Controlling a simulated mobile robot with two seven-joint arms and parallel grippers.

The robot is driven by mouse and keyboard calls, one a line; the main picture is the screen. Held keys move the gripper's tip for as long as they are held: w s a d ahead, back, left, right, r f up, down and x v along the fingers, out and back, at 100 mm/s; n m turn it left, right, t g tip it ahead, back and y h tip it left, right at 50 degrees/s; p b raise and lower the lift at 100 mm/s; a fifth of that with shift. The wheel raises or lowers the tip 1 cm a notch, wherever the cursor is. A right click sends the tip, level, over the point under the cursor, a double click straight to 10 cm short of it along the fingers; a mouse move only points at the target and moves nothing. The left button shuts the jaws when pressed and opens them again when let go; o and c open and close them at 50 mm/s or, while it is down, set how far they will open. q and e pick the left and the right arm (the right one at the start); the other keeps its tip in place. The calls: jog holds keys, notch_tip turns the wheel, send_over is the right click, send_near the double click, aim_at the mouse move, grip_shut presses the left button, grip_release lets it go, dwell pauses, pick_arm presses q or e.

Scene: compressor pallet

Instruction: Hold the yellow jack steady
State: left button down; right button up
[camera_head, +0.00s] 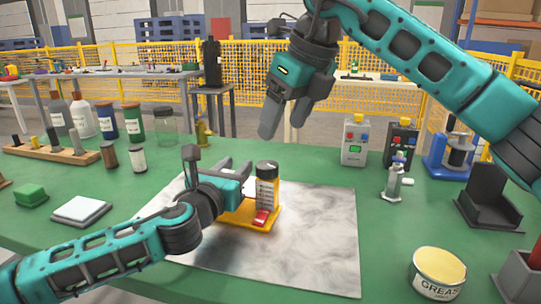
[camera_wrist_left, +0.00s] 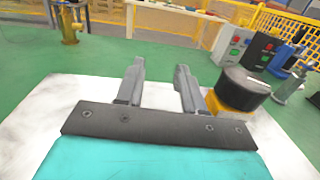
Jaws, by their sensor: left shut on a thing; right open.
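The yellow jack (camera_head: 266,217) stands upright on a grey-white mat (camera_head: 310,235), with a yellow base, a labelled cylinder and a black top. A small red part shows low on its front. In the left wrist view, its black top (camera_wrist_left: 247,84) is just right of my fingers. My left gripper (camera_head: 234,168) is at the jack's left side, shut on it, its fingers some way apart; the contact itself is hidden. My right gripper (camera_head: 283,118) is open and empty, above and behind the jack, pointing down.
Behind the jack are a brass fitting (camera_head: 203,132) and a glass jar (camera_head: 164,127). Two button boxes (camera_head: 355,141) (camera_head: 400,142) and a silver valve (camera_head: 396,180) stand to the right. A grease tin (camera_head: 437,273) is front right. The mat's front is clear.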

aim_at(266, 165)
jog(key=x, duration=0.9)
jog(key=shift+f, duration=0.2)
jog(key=shift+c, duration=0.3)
jog(key=shift+a, duration=0.1)
jog(key=c, duration=1)
jog(key=shift+s+a+m, duration=0.1)
jog(key=shift+m, duration=0.4)
